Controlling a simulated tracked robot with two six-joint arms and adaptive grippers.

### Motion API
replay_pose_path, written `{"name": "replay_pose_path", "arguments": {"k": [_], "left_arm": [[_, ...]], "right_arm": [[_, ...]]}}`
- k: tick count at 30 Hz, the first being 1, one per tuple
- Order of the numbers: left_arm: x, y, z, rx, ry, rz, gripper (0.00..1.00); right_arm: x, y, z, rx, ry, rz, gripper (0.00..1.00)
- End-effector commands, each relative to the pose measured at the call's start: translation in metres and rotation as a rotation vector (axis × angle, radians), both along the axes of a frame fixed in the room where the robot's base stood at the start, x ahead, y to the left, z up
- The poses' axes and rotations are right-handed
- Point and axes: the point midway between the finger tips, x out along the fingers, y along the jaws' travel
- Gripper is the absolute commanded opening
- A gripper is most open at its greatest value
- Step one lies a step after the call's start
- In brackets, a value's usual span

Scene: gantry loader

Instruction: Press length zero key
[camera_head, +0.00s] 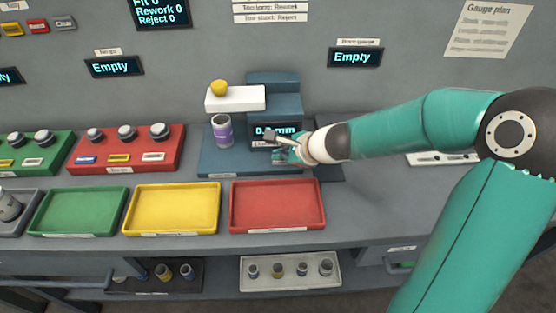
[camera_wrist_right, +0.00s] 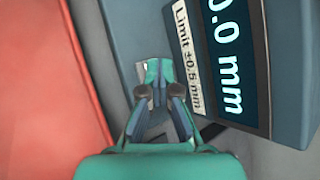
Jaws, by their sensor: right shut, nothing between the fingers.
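The blue-grey gauge (camera_head: 225,163) stands at the back of the bench, with a dark display (camera_head: 262,130) reading 0.0 mm. In the right wrist view the display (camera_wrist_right: 228,65) also reads 0.0 mm, beside a label (camera_wrist_right: 190,60) "Limit ±0.5 mm". My right gripper (camera_head: 279,148) is at the front of the gauge, just below the display. In the wrist view its fingers (camera_wrist_right: 158,78) are shut and empty, close to the gauge's face. I cannot make out the zero key; the gripper may cover it. I cannot tell whether the fingertips touch anything. My left gripper is not in view.
A purple-and-white can (camera_head: 222,131) stands on the gauge base, left of the display. A white block (camera_head: 236,99) with a yellow knob sits above it. Green (camera_head: 38,229), yellow (camera_head: 130,230) and red (camera_head: 318,214) trays lie in front. The bench right of the gauge is mostly clear.

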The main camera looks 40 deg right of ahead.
Motion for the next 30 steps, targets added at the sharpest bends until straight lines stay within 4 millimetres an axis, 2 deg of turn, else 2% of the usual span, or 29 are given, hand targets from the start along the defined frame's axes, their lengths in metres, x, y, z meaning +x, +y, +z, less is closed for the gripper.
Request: {"name": "replay_pose_path", "arguments": {"k": [9,19,30], "left_arm": [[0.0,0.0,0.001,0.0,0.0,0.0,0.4],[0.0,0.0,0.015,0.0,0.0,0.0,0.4],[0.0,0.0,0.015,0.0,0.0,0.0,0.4]], "right_arm": [[0.0,0.0,0.001,0.0,0.001,0.0,0.0],[0.0,0.0,0.015,-0.002,0.001,0.001,0.0],[0.0,0.0,0.016,0.0,0.001,0.001,0.0]]}}
